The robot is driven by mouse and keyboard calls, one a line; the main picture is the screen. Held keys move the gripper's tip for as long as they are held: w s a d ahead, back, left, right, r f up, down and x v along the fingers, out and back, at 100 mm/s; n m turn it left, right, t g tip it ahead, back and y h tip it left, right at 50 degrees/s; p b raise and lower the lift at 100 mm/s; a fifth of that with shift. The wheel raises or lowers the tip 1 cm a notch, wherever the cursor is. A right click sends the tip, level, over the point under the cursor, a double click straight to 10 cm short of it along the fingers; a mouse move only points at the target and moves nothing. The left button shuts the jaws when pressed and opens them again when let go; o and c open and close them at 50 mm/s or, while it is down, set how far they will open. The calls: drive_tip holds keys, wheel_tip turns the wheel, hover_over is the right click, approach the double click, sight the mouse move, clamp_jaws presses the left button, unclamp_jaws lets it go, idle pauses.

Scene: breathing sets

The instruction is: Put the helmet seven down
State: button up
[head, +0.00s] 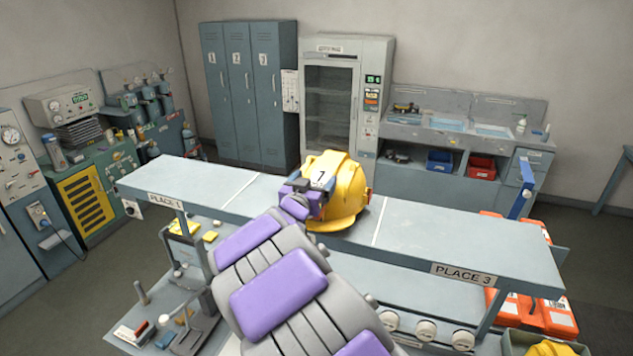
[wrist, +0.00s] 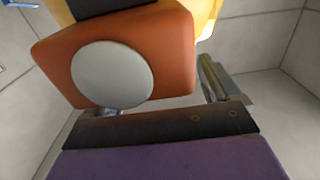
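The yellow helmet (head: 347,190) bears a white tag with a 7 and is at the middle part of the long grey bench (head: 420,222), between the PLACE 1 and PLACE 3 ends. I cannot tell if it rests on the bench top or hangs just above it. My gripper (head: 303,197) is at the helmet's near left side. In the wrist view, an orange block with a grey disc (wrist: 115,75) fills the upper left, with yellow helmet shell (wrist: 206,18) behind it. My fingers (wrist: 160,95) stand apart; the block partly hides them and whatever is between them.
The PLACE 1 end (head: 165,198) and the PLACE 3 end (head: 475,262) of the bench top are bare. Orange cases (head: 535,310) and another yellow helmet (head: 550,349) are low at the right. Lockers (head: 243,95) and a glass-fronted cabinet (head: 332,105) stand behind.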

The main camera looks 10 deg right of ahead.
drive_tip(key=shift+a, duration=0.3)
drive_tip(key=shift+d, duration=0.6)
drive_tip(key=shift+s+a, duration=0.1)
drive_tip(key=shift+s, duration=0.15)
drive_tip(key=b+v, duration=0.1)
drive_tip(key=v, duration=1)
drive_tip(key=shift+b, duration=0.4)
drive_tip(key=shift+s+a, duration=0.15)
drive_tip(key=shift+a, duration=0.1)
